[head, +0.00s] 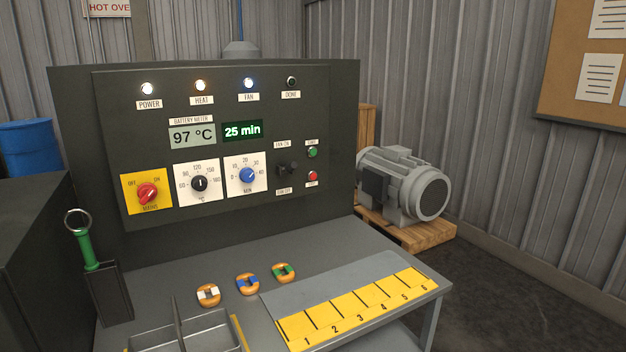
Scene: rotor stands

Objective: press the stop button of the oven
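The oven's dark control panel (225,215) stands upright at the back of the bench in the head view. The red button (313,176), which I take for the stop button, is at the panel's lower right, with a small label under it too small to read surely. A green button (313,152) sits just above it. The POWER (147,89), HEAT (200,86) and FAN (248,83) lamps are lit; the DONE lamp (292,81) is dark. The displays read 97 °C (193,135) and 25 min (243,131). My gripper is not in view.
A black fan switch (287,168) sits close left of the buttons. A red mains knob (148,194) and two dials are further left. Below are three coloured rings, a grey tray (205,340) and a numbered yellow strip (355,308). A motor (405,185) stands right.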

